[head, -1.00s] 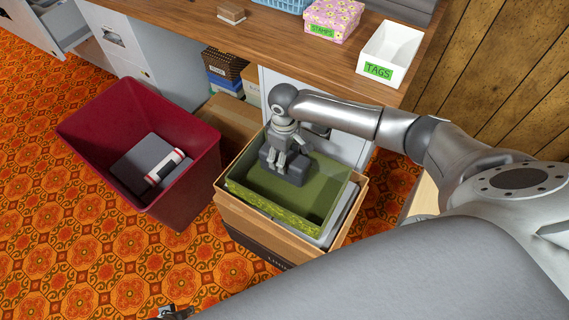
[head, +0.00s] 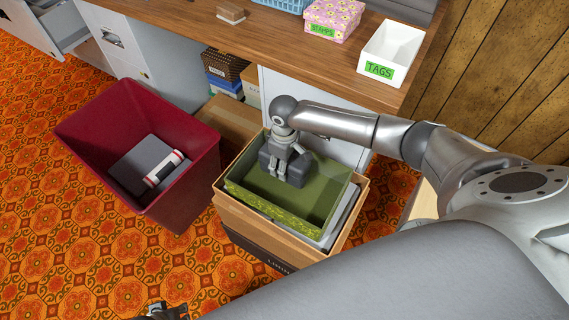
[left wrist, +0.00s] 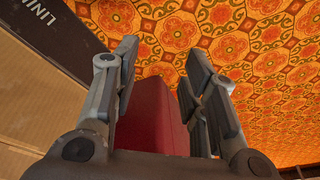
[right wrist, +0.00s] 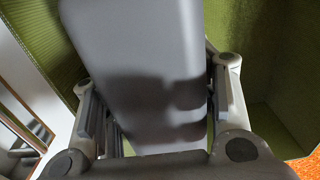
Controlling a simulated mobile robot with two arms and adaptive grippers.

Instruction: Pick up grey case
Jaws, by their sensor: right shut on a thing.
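The grey case (head: 298,173) is in the green bin (head: 250,194), between the fingers of my right gripper (head: 283,168). In the right wrist view the case (right wrist: 140,65) fills the gap between the fingers (right wrist: 150,110), and the gripper is shut on it. Whether its underside touches the bin floor cannot be seen. My left gripper (head: 168,312) shows only in part at the bottom edge of the head view. In the left wrist view it (left wrist: 160,90) is open and empty.
The green bin sits in a cardboard box (head: 240,228) in front of the desk (head: 270,50). A dark red bin (head: 185,185) to its left holds a grey object and a white cylinder (head: 164,168). A white TAGS box (head: 390,50) stands on the desk. Patterned carpet lies open in front.

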